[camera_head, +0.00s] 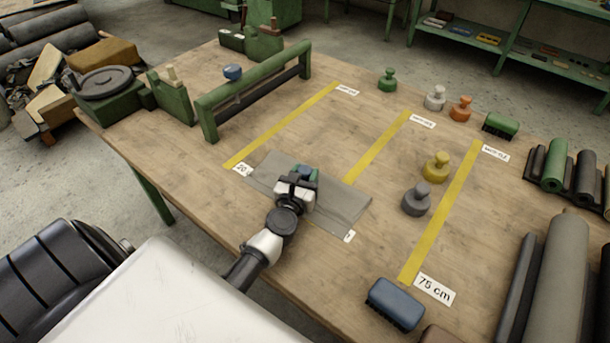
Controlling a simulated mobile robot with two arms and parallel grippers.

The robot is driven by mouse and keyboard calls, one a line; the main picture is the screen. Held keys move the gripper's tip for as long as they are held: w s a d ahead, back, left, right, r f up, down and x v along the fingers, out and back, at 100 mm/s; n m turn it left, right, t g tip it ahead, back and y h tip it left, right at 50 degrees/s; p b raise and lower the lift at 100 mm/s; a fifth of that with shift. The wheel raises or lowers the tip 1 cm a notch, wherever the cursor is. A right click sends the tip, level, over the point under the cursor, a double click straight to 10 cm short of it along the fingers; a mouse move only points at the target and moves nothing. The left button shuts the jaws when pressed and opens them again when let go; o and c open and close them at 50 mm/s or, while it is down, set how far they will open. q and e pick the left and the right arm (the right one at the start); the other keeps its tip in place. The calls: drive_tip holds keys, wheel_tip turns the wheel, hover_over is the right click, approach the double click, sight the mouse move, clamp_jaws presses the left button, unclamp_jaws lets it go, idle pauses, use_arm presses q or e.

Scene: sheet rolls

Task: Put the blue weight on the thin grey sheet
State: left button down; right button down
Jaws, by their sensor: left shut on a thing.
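My left gripper (304,178) is over the sheet's middle. My right gripper is not in view.
Yellow (436,167) and grey (416,199) weights stand right of the sheet. Green, white and orange weights stand farther back. A green frame (255,88) is at the back left. A blue brush (395,304) lies at the front; rolls (557,275) are at the right.

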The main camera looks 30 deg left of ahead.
use_arm(q)
drive_tip(key=c, duration=1)
unclamp_jaws()
drive_tip(key=shift+s+d+f, duration=0.15)
drive_tip(key=shift+s+f, duration=0.15)
drive_tip(key=shift+f, duration=0.5)
drive_tip(key=shift+c, duration=0.2)
drive_tip(key=o, duration=0.4)
drive_tip(key=shift+d, duration=0.1)
drive_tip(key=shift+c, duration=0.2)
drive_tip(key=shift+r, duration=0.2)
drive_tip(key=shift+r+p, duration=0.25)
drive_tip(key=shift+p, duration=0.1)
drive_tip(key=shift+r+p, duration=0.45)
drive_tip(key=shift+p, duration=0.1)
drive_tip(key=b+v, duration=0.1)
drive_tip(key=v, duration=0.4)
drive_tip(key=b+v, duration=0.1)
drive_tip(key=v, duration=0.4)
drive_tip(key=shift+s+f+b, duration=0.15)
drive_tip(key=shift+s+b, duration=0.15)
drive_tip(key=shift+s, duration=0.5)
